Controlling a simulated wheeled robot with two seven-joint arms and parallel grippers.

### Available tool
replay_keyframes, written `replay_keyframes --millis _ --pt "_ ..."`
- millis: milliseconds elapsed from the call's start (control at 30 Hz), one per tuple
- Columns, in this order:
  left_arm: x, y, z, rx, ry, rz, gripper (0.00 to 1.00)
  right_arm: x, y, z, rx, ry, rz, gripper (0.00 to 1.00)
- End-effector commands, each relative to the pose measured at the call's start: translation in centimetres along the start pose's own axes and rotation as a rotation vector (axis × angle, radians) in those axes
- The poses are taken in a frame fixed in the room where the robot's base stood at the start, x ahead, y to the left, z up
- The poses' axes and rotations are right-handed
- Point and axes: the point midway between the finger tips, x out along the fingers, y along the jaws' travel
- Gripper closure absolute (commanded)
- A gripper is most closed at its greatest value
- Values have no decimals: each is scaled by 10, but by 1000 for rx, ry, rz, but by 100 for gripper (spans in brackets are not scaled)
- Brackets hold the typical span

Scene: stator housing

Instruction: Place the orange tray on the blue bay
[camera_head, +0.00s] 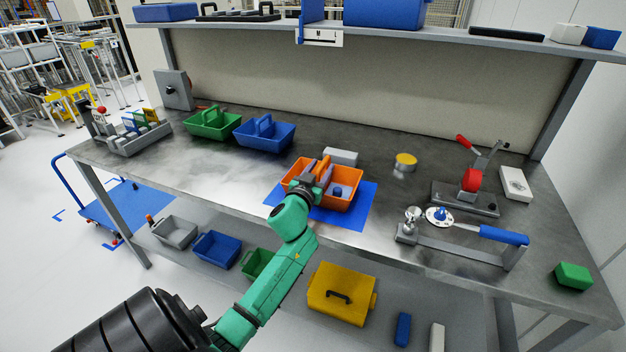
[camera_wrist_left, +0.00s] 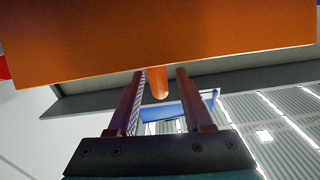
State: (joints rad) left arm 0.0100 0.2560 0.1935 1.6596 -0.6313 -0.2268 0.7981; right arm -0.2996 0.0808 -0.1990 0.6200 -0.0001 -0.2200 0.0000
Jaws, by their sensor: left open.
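The orange tray (camera_head: 347,203) sits over the blue bay (camera_head: 364,209), a flat blue mat on the workbench. Blue shows around the tray, mostly in front and on the right. The tray appears level, with a small blue part (camera_head: 337,191) inside it. My left gripper (camera_head: 319,172) is at the tray's raised middle handle. In the left wrist view the open fingers (camera_wrist_left: 158,80) stand on either side of the rounded orange handle end, with gaps beside it. The orange tray wall (camera_wrist_left: 160,40) fills the top of that view. My right gripper is not in view.
Green (camera_head: 211,125) and blue (camera_head: 264,137) trays stand to the left. A grey block (camera_head: 341,156) lies behind the orange tray. A yellow-topped can (camera_head: 405,161), a red-handled clamp fixture (camera_head: 468,190) and a blue-handled tool (camera_head: 500,235) stand to the right. A shelf (camera_head: 430,32) overhangs the back.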

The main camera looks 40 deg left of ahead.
Motion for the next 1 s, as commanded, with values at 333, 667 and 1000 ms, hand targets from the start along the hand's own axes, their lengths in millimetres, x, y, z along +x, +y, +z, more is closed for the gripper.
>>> replay_keyframes --millis 333,667,1000 --pt "-81 0 2 -2 -2 1 50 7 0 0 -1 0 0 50" --pt "-100 0 -1 0 1 0 50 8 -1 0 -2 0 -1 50" --pt "-100 0 0 0 1 0 50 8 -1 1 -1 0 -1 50"
